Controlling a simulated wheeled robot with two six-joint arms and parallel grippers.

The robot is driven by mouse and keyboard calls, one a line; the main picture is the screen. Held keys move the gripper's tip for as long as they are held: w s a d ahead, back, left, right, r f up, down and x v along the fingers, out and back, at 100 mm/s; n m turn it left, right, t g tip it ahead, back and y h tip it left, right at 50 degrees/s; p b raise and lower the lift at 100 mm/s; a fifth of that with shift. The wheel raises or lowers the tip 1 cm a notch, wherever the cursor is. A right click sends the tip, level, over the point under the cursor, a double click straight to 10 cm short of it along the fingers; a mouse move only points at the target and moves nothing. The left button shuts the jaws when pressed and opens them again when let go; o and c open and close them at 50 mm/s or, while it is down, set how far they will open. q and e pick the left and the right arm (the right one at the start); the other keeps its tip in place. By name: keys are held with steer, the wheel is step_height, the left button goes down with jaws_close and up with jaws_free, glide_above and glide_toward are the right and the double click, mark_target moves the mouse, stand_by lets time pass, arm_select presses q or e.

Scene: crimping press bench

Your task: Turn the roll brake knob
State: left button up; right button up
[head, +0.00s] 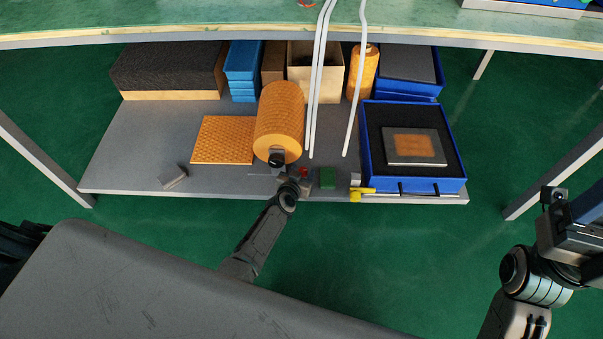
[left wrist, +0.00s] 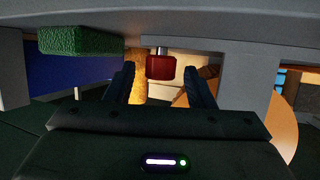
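A small red knob (head: 303,171) shows at the front of the lower shelf, just right of the large orange roll (head: 281,118). My left gripper (head: 294,182) reaches to the shelf's front edge close to this knob. In the left wrist view, the red knob (left wrist: 161,67) sits on a short metal stem. It appears between the two dark fingers, with a gap on each side. The fingers are apart and hold nothing; how far they reach along the knob I cannot tell. My right gripper (head: 575,235) is at the right, away from the shelf; its fingers do not show clearly.
A green block (head: 327,178) lies right of the knob; it also shows in the left wrist view (left wrist: 82,41). A blue tray (head: 464,165) and a yellow part (head: 360,194) are further right. Pale cables (head: 317,80) hang nearby. The bench top (head: 200,24) overhangs the shelf.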

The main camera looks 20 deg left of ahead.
arm_select(q)
steer(key=c, duration=0.9)
